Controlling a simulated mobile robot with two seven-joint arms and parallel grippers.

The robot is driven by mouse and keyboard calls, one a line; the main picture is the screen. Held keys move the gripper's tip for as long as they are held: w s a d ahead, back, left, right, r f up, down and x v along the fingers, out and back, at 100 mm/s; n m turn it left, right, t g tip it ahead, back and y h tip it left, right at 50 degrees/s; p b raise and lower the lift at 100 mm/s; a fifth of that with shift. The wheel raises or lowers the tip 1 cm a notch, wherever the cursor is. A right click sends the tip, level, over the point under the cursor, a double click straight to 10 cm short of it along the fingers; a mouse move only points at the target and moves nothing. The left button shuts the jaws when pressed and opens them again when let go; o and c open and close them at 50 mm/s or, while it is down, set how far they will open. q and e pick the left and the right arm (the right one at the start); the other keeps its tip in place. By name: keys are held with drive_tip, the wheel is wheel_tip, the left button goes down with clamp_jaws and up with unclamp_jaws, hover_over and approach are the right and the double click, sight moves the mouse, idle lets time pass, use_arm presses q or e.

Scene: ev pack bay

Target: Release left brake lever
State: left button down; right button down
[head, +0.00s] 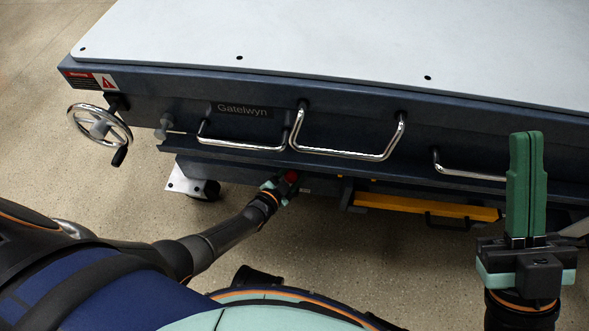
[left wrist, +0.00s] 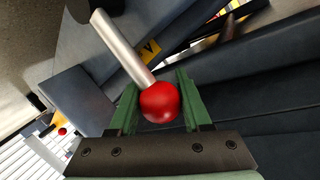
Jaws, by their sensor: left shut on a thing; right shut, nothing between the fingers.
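The left brake lever is a metal rod (left wrist: 122,48) with a red ball knob (left wrist: 159,102). In the left wrist view the knob sits between the green fingers of my left gripper (left wrist: 160,108), which is shut on it. In the head view the red knob (head: 291,176) shows under the cart's front edge, at the tip of my left gripper (head: 281,185); the rod is hidden there. My right gripper (head: 525,185) is shut and empty, its green fingers pointing up at the right, in front of the cart.
The dark cart (head: 180,85) has a pale top (head: 330,40), several metal handles (head: 345,153), a handwheel (head: 98,130) at left and a caster (head: 205,189) below. A yellow bar (head: 425,207) runs under the cart. Another small red knob (left wrist: 62,131) shows at lower left in the wrist view.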

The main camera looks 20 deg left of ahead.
use_arm(q)
drive_tip(key=shift+c, duration=1.8)
unclamp_jaws()
drive_tip(key=p+v, duration=0.5)
drive_tip(key=v, duration=0.7)
drive_tip(key=shift+s+p, duration=0.25)
drive_tip(key=shift+p, duration=0.15)
use_arm(e)
wheel_tip(320, 180, up, 6)
drive_tip(key=n, duration=0.1)
drive_tip(key=shift+d, duration=0.3)
use_arm(q)
drive_tip(key=shift+r, duration=0.1)
use_arm(e)
drive_tip(key=shift+s, duration=0.1)
